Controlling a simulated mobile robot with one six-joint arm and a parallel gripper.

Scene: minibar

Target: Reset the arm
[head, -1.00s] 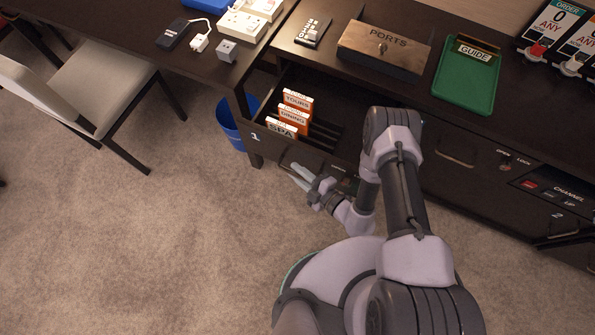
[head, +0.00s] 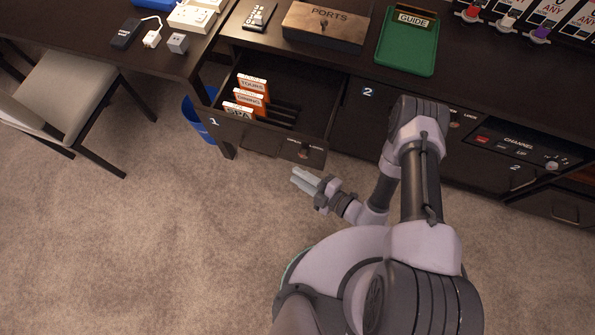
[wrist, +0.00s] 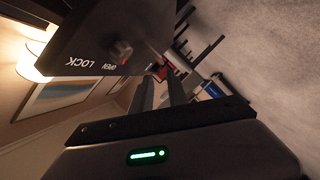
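My gripper (head: 302,180) hangs over the carpet, just in front of the open drawer 1 (head: 262,141), apart from its front. Its two light fingers point left in the head view. In the wrist view the fingers (wrist: 162,88) show a gap between them with nothing held. My arm is bent, its elbow raised in front of the cabinet. The drawer front with its OPEN/LOCK knob (wrist: 121,50) looms close at the upper left of the wrist view.
Drawer 1 holds upright cards marked TOURS (head: 252,83), DINING and SPA. A PORTS box (head: 325,27) and a green GUIDE tray (head: 407,55) lie on the counter. A chair (head: 70,90) and a blue bin (head: 196,122) stand left. The carpet in front is clear.

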